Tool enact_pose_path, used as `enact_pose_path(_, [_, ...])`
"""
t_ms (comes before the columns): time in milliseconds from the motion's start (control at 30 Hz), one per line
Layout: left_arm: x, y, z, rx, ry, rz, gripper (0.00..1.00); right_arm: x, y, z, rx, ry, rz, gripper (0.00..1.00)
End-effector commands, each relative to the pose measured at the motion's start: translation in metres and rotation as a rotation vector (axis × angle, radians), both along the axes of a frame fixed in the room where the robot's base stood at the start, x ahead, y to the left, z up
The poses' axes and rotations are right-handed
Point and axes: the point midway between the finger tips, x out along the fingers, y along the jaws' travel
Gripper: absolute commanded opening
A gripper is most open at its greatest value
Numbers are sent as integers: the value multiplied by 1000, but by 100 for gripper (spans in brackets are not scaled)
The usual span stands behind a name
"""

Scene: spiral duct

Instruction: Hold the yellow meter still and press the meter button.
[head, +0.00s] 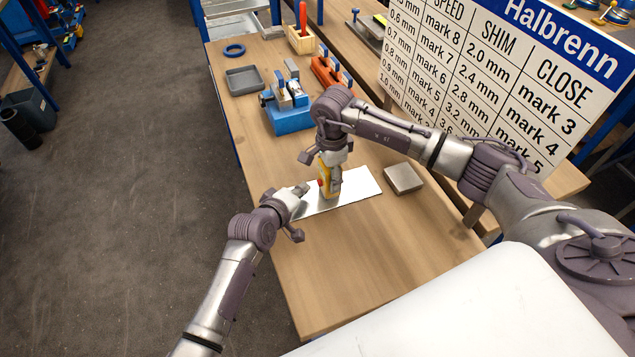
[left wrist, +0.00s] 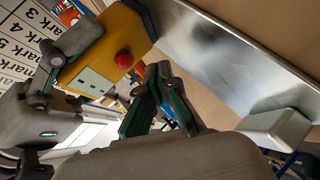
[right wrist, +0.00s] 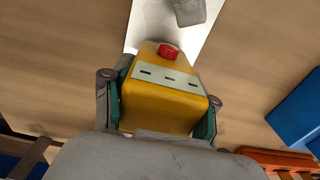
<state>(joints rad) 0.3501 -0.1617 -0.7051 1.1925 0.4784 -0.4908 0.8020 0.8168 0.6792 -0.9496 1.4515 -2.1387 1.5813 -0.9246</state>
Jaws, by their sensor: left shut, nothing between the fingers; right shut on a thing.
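The yellow meter (head: 332,184) stands upright on a shiny metal plate (head: 357,187). My right gripper (head: 330,160) is shut on the meter from above. In the right wrist view its two fingers press the sides of the yellow body (right wrist: 155,108). The red button (right wrist: 168,50) sticks out of the meter's face; it also shows in the left wrist view (left wrist: 123,60). My left gripper (left wrist: 160,72) is shut and empty, its fingertips close beside the button with a small gap in that view. In the head view my left gripper is low, left of the meter.
A grey block (head: 403,178) lies right of the plate. A blue fixture (head: 290,112), a grey tray (head: 244,80) and a blue ring (head: 234,50) are farther back. A large sign (head: 500,75) stands behind on the right. The near bench top is clear.

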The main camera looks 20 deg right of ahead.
Motion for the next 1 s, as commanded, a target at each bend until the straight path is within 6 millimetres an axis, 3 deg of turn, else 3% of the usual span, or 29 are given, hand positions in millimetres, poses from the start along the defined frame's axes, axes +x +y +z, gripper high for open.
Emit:
enact_pose_path(33, [-6, -27, 25, -49, -5, -17, 0, -1, 0, -1, -1, 2, 0, 14])
enact_pose_path(567, [-16, -30, 31, -45, 7, -22, 0, -1, 0, -1, -1, 2, 0, 13])
enact_pose_path(1000, [-12, 9, 31, -44, 5, -20, 0, -1, 0, -1, -1, 2, 0, 13])
